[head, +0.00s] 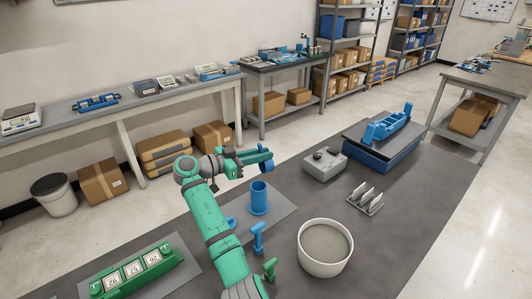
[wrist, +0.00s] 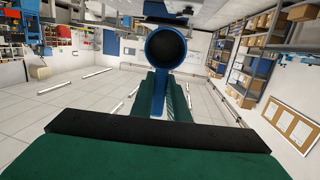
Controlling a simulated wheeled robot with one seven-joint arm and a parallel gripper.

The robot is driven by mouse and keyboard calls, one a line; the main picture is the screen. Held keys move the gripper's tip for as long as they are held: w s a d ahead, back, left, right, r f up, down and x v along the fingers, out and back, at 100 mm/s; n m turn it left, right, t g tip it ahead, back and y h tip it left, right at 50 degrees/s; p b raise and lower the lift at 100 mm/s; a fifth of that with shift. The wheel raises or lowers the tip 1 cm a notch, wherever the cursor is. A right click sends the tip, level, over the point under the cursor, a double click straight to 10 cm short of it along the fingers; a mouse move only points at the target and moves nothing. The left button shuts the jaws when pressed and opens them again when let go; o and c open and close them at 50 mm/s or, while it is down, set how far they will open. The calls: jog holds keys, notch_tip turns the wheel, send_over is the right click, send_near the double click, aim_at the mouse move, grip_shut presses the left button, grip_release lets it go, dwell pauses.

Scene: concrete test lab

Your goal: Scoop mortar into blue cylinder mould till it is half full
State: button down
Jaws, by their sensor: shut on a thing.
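My gripper (head: 240,159) is shut on the handle of a blue scoop (head: 264,154), held up above the bench behind the mould. In the wrist view the scoop's round cup (wrist: 166,47) shows a dark inside, and I cannot tell whether it holds mortar. The blue cylinder mould (head: 259,199) stands upright on a grey mat (head: 283,209), below the scoop and apart from it. Its inside is too small to read for a fill level. A white tub (head: 325,265) of grey mortar (head: 325,240) stands at the front right of it.
A blue tool (head: 257,238) and a green one (head: 270,268) stand between mould and tub. A grey box (head: 324,165), a rack with pale plates (head: 366,198) and a blue mould (head: 388,126) lie to the right. A green block with number cards (head: 137,273) is front left.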

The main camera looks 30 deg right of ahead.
jog(key=shift+w+a+f+h, duration=0.1)
jog(key=shift+a+f+h, duration=0.15)
jog(key=shift+a+h, duration=0.8)
jog(key=shift+a+f+h, duration=0.2)
jog(key=shift+a+h, duration=0.4)
jog(key=shift+h, duration=0.85)
jog(key=shift+d, duration=0.1)
jog(key=d+y, duration=0.2)
jog(key=y, duration=0.1)
jog(key=d+r+y, duration=0.1)
jog(key=d+y, duration=0.1)
jog(key=y, duration=0.1)
jog(key=shift+r, duration=0.2)
jog(key=d+y, duration=0.1)
jog(key=y, duration=0.1)
jog(key=d+y, duration=0.1)
jog(key=y, duration=0.1)
jog(key=shift+d+r+y, duration=0.15)
jog(key=shift+d+y, duration=0.15)
jog(key=shift+d, duration=0.05)
jog(key=d+y, duration=0.1)
jog(key=y, duration=0.2)
jog(key=d+y, duration=0.1)
jog(key=y, duration=0.2)
jog(key=d+f+y, duration=0.1)
jog(key=y, duration=0.3)
jog(key=shift+s+d+f+t, duration=0.1)
jog(key=shift+s+d+t, duration=0.1)
jog(key=shift+d+t, duration=0.15)
jog(key=shift+f, duration=0.1)
